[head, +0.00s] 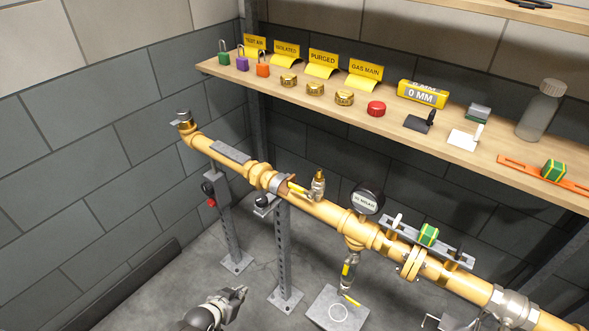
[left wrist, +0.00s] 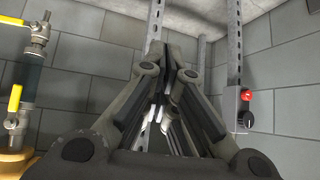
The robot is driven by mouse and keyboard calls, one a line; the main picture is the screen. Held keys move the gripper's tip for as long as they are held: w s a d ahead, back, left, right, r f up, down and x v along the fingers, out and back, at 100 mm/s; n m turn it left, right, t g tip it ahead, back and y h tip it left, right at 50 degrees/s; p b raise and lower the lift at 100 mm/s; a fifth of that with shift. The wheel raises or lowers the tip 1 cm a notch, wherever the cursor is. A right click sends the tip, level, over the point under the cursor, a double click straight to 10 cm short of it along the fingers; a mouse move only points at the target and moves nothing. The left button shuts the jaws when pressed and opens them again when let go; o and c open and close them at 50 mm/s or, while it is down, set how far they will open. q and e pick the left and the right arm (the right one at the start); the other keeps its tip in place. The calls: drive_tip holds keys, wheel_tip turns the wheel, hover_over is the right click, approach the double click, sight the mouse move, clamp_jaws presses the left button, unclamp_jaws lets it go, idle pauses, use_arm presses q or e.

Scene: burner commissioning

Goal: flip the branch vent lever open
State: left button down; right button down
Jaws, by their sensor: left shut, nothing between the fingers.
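A vertical branch (head: 351,255) drops from the yellow gas pipe (head: 325,210) below the gauge. It carries an upper yellow lever (head: 346,269) and, lower down near a floor plate, another yellow lever (head: 350,300). The left wrist view shows two yellow levers at its left edge, one near the pipe (left wrist: 15,105) and one farther along (left wrist: 42,12). No label tells which is the vent lever. My left gripper (head: 239,293) is shut and empty, left of the branch and apart from it. My right gripper is not in view.
A grey floor plate (head: 326,316) lies under the branch. Steel posts (head: 283,255) hold the pipe between my left gripper and the wall. A wooden shelf (head: 450,150) with locks, signs and caps runs above. Another valve with a yellow lever (head: 298,191) stands on the pipe.

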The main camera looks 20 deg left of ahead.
use_arm(q)
drive_tip(key=w+d+r+t+h+p, duration=0.1)
drive_tip(key=w+r, duration=0.3)
drive_tip(key=r, duration=0.8)
drive_tip(key=w+d+r+m+t+h+p, duration=0.1)
drive_tip(key=w+d+r+t+h+p, duration=0.1)
drive_tip(key=r, duration=1.1)
drive_tip(key=w+d+r+m+t+h+p, duration=0.1)
drive_tip(key=w+r, duration=0.5)
drive_tip(key=r, duration=0.7)
drive_tip(key=shift+w+d+r+t, duration=0.2)
drive_tip(key=shift+d+t, duration=0.5)
drive_tip(key=shift+d, duration=0.5)
drive_tip(key=p, duration=0.2)
hover_over(302, 190)
drive_tip(key=a, duration=0.4)
wheel_tip(302, 190, down, 2)
drive_tip(key=f, duration=0.4)
drive_tip(key=shift+s+d+f, duration=0.15)
drive_tip(key=shift+d+f, duration=0.05)
drive_tip(key=shift+d, duration=0.15)
drive_tip(key=shift+d, duration=0.1)
